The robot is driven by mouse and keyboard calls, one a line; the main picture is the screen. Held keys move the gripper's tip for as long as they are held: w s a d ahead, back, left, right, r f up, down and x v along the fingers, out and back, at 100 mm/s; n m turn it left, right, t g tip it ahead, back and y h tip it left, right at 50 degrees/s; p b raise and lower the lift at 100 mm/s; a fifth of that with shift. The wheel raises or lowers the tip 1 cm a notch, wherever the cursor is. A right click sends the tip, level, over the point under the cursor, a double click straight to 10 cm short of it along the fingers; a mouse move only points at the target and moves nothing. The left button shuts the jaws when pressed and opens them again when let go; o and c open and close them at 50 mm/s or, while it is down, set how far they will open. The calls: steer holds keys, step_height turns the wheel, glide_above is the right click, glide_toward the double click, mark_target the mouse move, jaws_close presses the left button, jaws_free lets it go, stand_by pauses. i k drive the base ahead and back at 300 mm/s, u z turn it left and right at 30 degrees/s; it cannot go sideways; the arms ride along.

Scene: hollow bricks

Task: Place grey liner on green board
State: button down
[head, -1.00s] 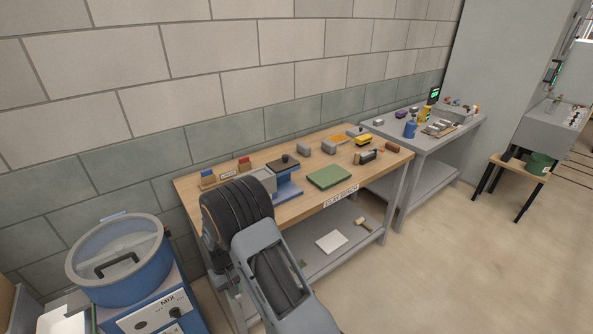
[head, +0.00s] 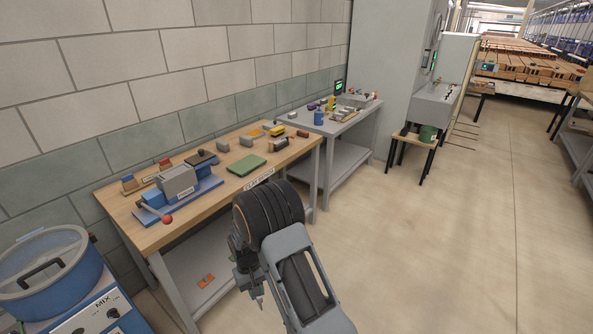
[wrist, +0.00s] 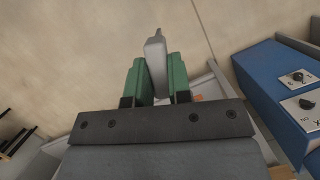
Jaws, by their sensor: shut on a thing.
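My gripper (wrist: 156,75) is shut on a grey piece (wrist: 155,52), which looks like the grey liner. It stands between the two green fingers and juts past their tips. In the head view my gripper (head: 252,287) hangs low over the floor in front of the bench, partly hidden by my arm; the held piece is hard to make out there. The green board (head: 247,165) lies flat on the wooden bench near its front edge, apart from my gripper, with nothing on it.
On the wooden bench (head: 218,185), a blue press with a grey block (head: 178,181) stands left of the board; small grey blocks (head: 222,146) stand behind it. A blue mixer (head: 50,262) is at lower left. A grey table (head: 345,127) stands beyond. Floor at right is clear.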

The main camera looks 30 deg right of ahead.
mark_target(247, 163)
steer(key=u, duration=1.15)
steer(key=k, duration=0.1)
steer(key=z, duration=2.25)
steer(key=i, duration=0.75)
steer(key=u, duration=0.65)
steer(key=i, duration=0.65)
steer(key=u, duration=0.7)
